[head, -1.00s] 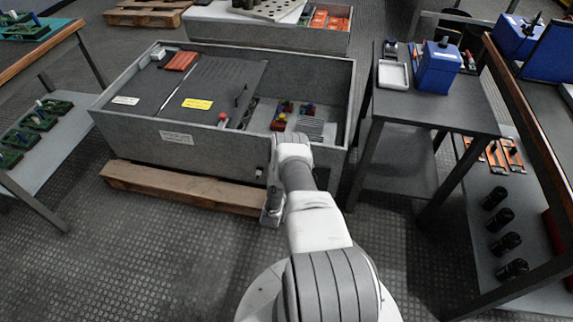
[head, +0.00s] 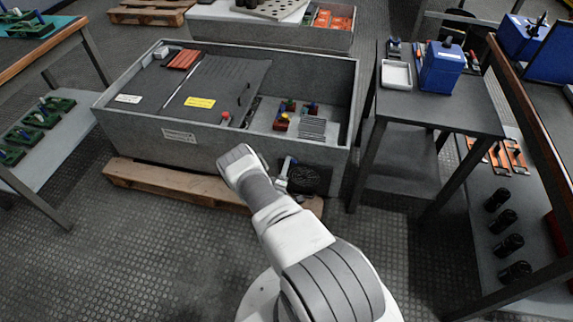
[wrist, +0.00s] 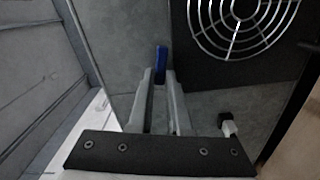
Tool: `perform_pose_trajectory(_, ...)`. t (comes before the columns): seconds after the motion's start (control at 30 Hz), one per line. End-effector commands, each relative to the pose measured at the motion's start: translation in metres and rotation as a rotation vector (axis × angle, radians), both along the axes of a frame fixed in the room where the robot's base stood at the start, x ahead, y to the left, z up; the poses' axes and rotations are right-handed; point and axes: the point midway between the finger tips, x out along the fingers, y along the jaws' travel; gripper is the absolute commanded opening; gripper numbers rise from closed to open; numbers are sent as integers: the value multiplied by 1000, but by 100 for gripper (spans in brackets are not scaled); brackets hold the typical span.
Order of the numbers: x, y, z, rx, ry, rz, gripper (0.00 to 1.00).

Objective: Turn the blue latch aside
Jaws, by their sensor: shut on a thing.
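The blue latch (wrist: 161,52) stands upright in the wrist view, on the grey face beside the fan panel. My gripper (wrist: 160,74) reaches it with both fingers, one on each side, and is shut on its lower part. The latch's upper part shows above the fingertips. In the head view my gripper (head: 283,181) is at the front of the grey cabinet, left of the black fan panel (head: 312,180). A small blue spot there looks like the latch, but the fingers are too small to make out.
A round wire fan grille (wrist: 238,22) is close on the right in the wrist view. A small black and white fitting (wrist: 228,125) sits below it. The grey cabinet (head: 190,136) stands on a wooden pallet (head: 165,182). A side table (head: 465,115) stands to the right.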

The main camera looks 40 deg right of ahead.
Motion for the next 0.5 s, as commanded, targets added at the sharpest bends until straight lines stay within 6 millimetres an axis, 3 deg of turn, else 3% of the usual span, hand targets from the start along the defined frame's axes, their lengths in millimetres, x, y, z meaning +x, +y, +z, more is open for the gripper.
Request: perform_pose_trajectory(0.5, 1, -1, -2, -151, 172, 0, 0)
